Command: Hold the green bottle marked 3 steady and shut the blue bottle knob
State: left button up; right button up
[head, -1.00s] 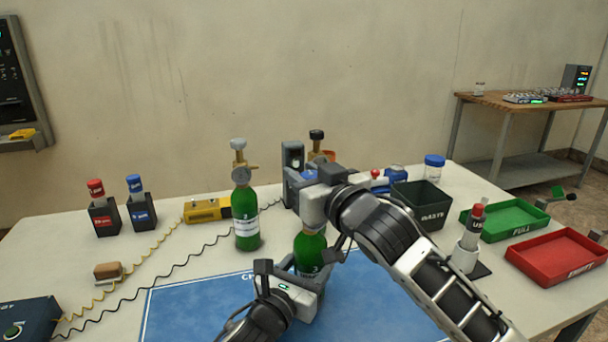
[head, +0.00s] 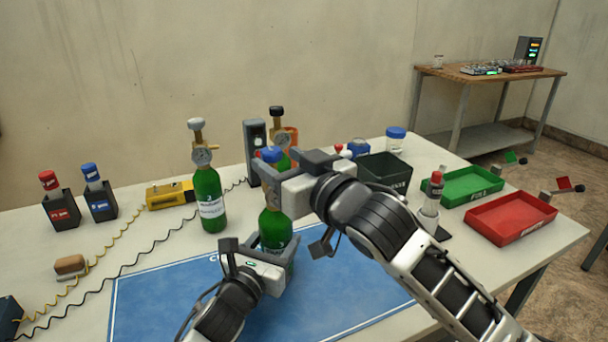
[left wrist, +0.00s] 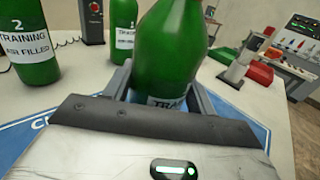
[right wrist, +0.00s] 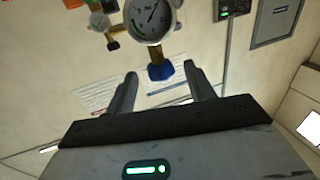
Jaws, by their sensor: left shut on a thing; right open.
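The green bottle marked 3 (head: 274,230) stands upright on the blue mat (head: 160,300). My left gripper (head: 278,256) is shut around its body. The left wrist view shows the bottle (left wrist: 172,50) between both fingers, its label partly hidden by the gripper. The blue bottle knob (head: 271,154) tops the bottle, just beside my right gripper (head: 268,178). In the right wrist view the knob (right wrist: 160,72) lies ahead of the open fingers (right wrist: 162,85), roughly centred in the gap, with a round gauge (right wrist: 150,18) past it. I cannot tell whether the fingers touch the knob.
Green bottle 2 (head: 209,200) stands to the left, and another green bottle (head: 283,160) stands behind. A grey upright device (head: 255,150) is close behind the right gripper. A dark waste bin (head: 385,172), a green tray (head: 470,187) and a red tray (head: 511,218) are to the right.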

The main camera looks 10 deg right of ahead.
jog(key=v, duration=0.6)
jog(key=shift+s, duration=0.3)
jog(key=shift+d, duration=0.15)
pick_arm(q)
jog(key=o, duration=1.6)
jog(key=shift+c, duration=0.2)
